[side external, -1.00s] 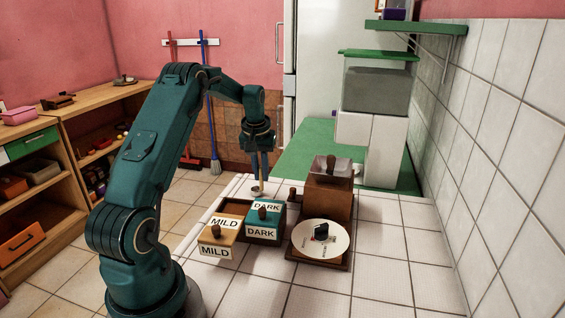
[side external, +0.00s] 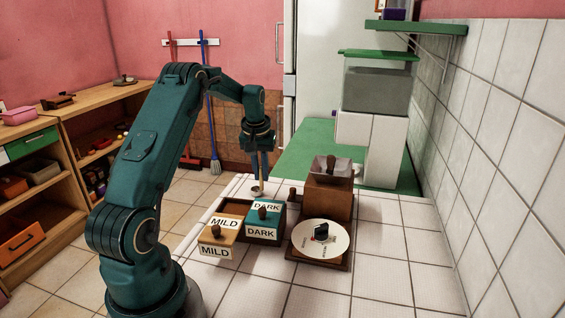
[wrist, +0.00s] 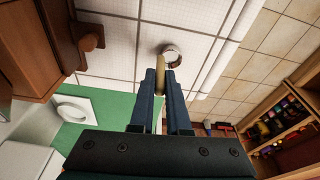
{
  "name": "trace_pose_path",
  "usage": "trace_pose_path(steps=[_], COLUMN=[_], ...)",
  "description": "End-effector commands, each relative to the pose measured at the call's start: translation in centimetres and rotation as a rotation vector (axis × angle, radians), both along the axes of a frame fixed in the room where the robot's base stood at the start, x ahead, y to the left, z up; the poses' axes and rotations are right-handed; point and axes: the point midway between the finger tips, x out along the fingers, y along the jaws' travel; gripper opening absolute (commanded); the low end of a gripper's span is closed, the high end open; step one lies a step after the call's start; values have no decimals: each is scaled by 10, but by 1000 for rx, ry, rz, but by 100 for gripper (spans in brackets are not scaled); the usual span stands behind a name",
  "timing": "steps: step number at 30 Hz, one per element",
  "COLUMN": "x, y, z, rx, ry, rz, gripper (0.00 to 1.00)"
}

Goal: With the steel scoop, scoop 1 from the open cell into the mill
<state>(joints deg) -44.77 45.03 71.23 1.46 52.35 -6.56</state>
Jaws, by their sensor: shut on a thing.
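My gripper (side external: 262,176) is shut on the tan handle of the steel scoop (side external: 256,190), pointing down behind the box of cells. The scoop's round steel bowl shows in the wrist view (wrist: 172,51), beyond my fingertips (wrist: 160,66), over white tiles. I cannot tell whether the bowl touches them. The open cell (side external: 232,207) is a brown hollow at the box's back left. A tan lid marked MILD (side external: 216,236) and a teal lid marked DARK (side external: 262,219) cover other cells. The brown mill (side external: 329,195), with a pale hopper on top, stands to the right.
A round white dial (side external: 320,239) with a black knob lies in front of the mill. The mill's side knob (side external: 292,193) sticks out towards the box. A tiled wall (side external: 500,160) bounds the right. The front right tiles are clear.

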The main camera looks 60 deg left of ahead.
Motion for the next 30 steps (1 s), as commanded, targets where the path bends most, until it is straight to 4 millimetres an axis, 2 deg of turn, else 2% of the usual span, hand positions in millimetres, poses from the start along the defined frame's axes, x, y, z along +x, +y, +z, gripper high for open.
trace_pose_path(steps=[17,30], x=[0,1], y=[0,0], z=[1,24], rx=[1,2], ry=[-1,-2], rz=[0,0], gripper=[0,0])
